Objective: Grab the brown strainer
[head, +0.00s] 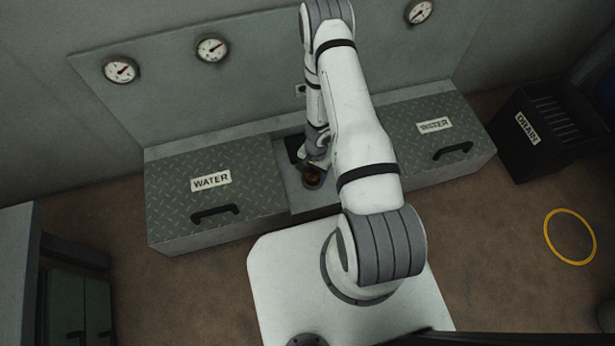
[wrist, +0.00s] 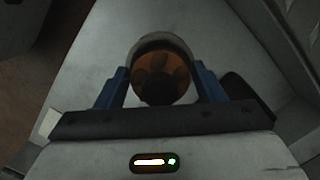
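The brown strainer (wrist: 160,72) is a round, amber-brown piece with a dark centre and a pale rim. In the wrist view it sits between the two blue fingers of my gripper (wrist: 161,85). The fingers stand one on each side, close to its edges; whether they touch it I cannot tell. In the head view the strainer (head: 312,180) shows small in the grey recess between two water boxes. My gripper (head: 314,165) reaches down to it there, and my arm partly hides this spot.
Grey lidded boxes marked WATER stand left (head: 210,195) and right (head: 432,135) of the recess, each with a black handle. Gauges are on the panel behind. A black DRAIN bin (head: 545,130) and a yellow ring (head: 570,237) are at the right. Brown floor lies open around them.

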